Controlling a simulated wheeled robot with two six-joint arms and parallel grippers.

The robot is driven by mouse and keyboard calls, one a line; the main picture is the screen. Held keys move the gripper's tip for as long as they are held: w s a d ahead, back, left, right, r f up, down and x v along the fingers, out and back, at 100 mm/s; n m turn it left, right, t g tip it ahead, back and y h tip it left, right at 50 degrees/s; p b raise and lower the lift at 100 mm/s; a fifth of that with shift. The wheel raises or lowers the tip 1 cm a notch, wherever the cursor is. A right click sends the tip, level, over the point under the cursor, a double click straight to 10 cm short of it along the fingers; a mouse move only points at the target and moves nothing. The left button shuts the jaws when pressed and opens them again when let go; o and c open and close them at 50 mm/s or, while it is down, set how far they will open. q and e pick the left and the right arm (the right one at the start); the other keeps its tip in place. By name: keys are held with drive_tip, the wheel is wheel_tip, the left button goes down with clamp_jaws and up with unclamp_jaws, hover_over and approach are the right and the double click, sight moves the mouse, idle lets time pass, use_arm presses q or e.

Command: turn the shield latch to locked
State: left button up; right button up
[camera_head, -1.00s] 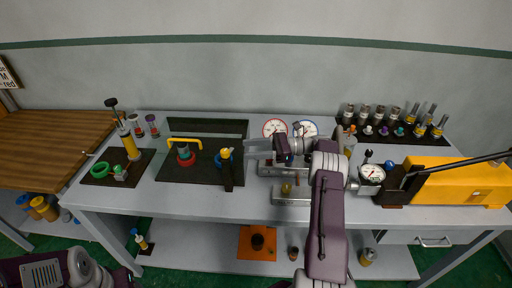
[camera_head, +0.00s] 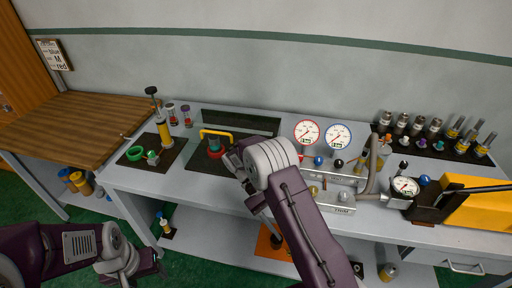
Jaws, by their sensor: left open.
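A dark panel (camera_head: 247,124) on the bench has a yellow handle (camera_head: 216,133) over a red-based teal piece (camera_head: 214,149). The yellow and blue latch with a black lever, visible earlier right of this handle, is now hidden behind my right arm. My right gripper (camera_head: 237,166) is at that spot, mostly covered by its own wrist; its fingers and any contact cannot be made out. My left gripper (camera_head: 147,263) is open and empty, low at the lower left in front of the bench, away from the panel.
Two dial gauges, red-rimmed (camera_head: 306,132) and blue-rimmed (camera_head: 338,136), stand behind grey metal blocks with a hose. A yellow box (camera_head: 476,207) and bottle rack are at right. The front bench strip is clear.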

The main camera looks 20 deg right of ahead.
drive_tip(key=w+r+n+t+h, duration=0.4)
drive_tip(key=w+n+t+h, duration=0.15)
drive_tip(key=n, duration=0.25)
drive_tip(key=w+r+n+t+h, duration=0.45)
drive_tip(key=w+n+t, duration=0.25)
drive_tip(key=n, duration=0.2)
drive_tip(key=w+a+r+n+t+y, duration=0.1)
drive_tip(key=w+a+r+n+t, duration=0.1)
drive_tip(key=w+a+n+t, duration=0.55)
drive_tip(key=shift+n+t, duration=0.25)
drive_tip(key=shift+t, duration=0.25)
drive_tip(key=p+x, duration=0.2)
drive_tip(key=x, duration=0.6)
drive_tip(key=shift+s+d+f, duration=0.1)
drive_tip(key=shift+s+d, duration=0.05)
drive_tip(key=shift+s, duration=0.05)
drive_tip(key=shift+y, duration=0.3)
clamp_jaws()
